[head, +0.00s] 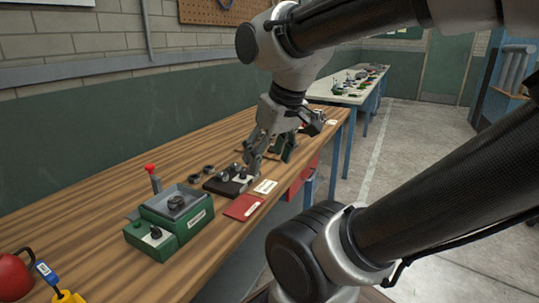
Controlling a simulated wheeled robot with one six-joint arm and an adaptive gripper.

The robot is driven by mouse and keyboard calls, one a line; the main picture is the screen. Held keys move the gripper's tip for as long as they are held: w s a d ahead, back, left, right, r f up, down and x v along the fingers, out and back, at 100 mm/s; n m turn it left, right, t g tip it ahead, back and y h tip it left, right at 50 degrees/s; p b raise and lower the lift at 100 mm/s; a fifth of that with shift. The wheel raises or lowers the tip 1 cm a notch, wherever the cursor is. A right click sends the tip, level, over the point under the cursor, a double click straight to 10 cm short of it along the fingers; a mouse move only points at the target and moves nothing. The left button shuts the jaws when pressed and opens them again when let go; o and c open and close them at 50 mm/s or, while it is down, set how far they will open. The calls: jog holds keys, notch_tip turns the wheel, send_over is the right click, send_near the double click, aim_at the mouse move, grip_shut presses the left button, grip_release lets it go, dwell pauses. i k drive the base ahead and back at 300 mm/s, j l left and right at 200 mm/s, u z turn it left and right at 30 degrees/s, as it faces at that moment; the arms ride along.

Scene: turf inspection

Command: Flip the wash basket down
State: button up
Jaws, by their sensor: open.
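A green bench unit (184,226) with a grey square tray on top stands on the wooden bench in the head view. A dark round part (176,203) sits in the tray. A lever with a red knob (150,169) stands upright at the tray's back left. I cannot tell for sure which part is the wash basket; the label is too small to read. My gripper (284,148) is open and points down over the bench, farther back and to the right of the green unit, apart from it. It partly hides a dark green object (288,150) behind it.
A dark block with knobs (229,183), a red booklet (243,207) and a white card (265,186) lie between the unit and my gripper. Small rings (202,172) lie behind. A red rounded object (14,274) and a yellow one (67,296) are front left.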

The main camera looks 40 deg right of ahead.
aim_at(157, 204)
jog(key=i+l+u, duration=0.1)
jog(key=l+u, duration=0.3)
jog(key=i+l+u, duration=0.1)
jog(key=u, duration=0.25)
jog(key=l, duration=0.1)
